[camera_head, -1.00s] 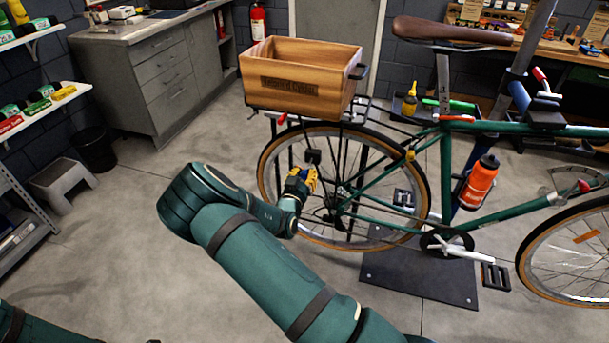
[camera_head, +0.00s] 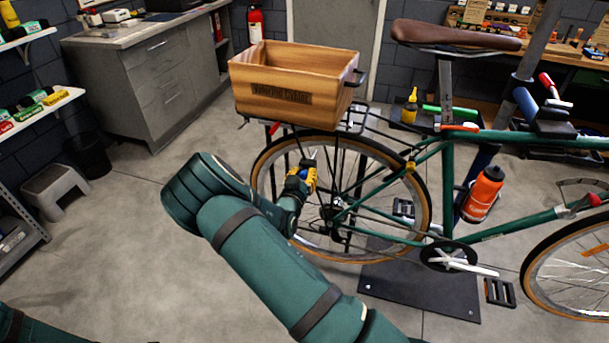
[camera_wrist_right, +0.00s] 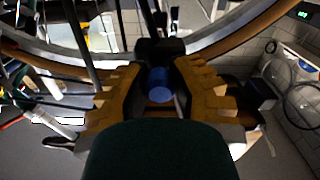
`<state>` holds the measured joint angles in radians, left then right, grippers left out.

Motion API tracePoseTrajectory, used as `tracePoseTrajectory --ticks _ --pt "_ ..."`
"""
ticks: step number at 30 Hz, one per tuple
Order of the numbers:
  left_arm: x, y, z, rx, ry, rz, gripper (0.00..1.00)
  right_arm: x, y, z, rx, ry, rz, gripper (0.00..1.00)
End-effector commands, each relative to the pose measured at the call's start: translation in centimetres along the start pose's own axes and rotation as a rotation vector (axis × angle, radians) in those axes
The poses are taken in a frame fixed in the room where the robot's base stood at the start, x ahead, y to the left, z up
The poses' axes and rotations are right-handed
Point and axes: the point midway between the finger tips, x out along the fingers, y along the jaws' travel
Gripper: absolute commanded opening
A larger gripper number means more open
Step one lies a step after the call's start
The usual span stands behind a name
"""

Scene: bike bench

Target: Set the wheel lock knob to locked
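My right gripper (camera_head: 309,165), with yellow fingers, is in front of the rear wheel (camera_head: 262,190) of the green bicycle, below the wooden crate. It also shows in the right wrist view (camera_wrist_right: 158,60), its yellow fingers on both sides of a small round blue piece (camera_wrist_right: 159,87). I cannot tell whether this piece is the wheel lock knob or part of the gripper. A dark block lies around the fingertips there; contact is unclear. I cannot make out the lock knob or its setting in the head view. My left gripper is out of view.
The wooden crate (camera_head: 290,92) sits on the rear rack above my gripper. A black floor plate (camera_head: 420,292) lies under the bicycle. An orange bottle (camera_head: 484,193) is on the frame. The floor at left is clear up to a grey step stool (camera_head: 55,190).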

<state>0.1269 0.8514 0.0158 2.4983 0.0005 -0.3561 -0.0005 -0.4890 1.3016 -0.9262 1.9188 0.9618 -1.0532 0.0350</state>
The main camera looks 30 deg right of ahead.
Motion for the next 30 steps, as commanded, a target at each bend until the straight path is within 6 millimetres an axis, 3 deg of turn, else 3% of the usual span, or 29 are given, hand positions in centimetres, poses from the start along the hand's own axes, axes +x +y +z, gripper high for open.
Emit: tracePoseTrajectory --ticks 5,6,9,20,26,30 --pt "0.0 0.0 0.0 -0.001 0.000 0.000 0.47 0.1 0.0 0.0 -0.001 0.000 0.000 0.00" --pt "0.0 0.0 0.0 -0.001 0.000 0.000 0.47 0.1 0.0 0.0 -0.001 0.000 0.000 0.26" --pt "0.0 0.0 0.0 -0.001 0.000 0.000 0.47 0.0 0.0 0.0 -0.001 0.000 0.000 0.57" --pt "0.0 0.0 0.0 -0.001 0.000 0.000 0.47 -0.3 0.0 0.0 -0.001 -0.001 0.000 0.57" --pt "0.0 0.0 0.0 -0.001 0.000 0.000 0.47 -3.0 0.0 0.0 -0.002 -0.002 -0.002 0.57" --pt "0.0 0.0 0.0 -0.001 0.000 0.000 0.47 -5.9 -0.1 0.0 -0.002 -0.001 -0.003 0.57"
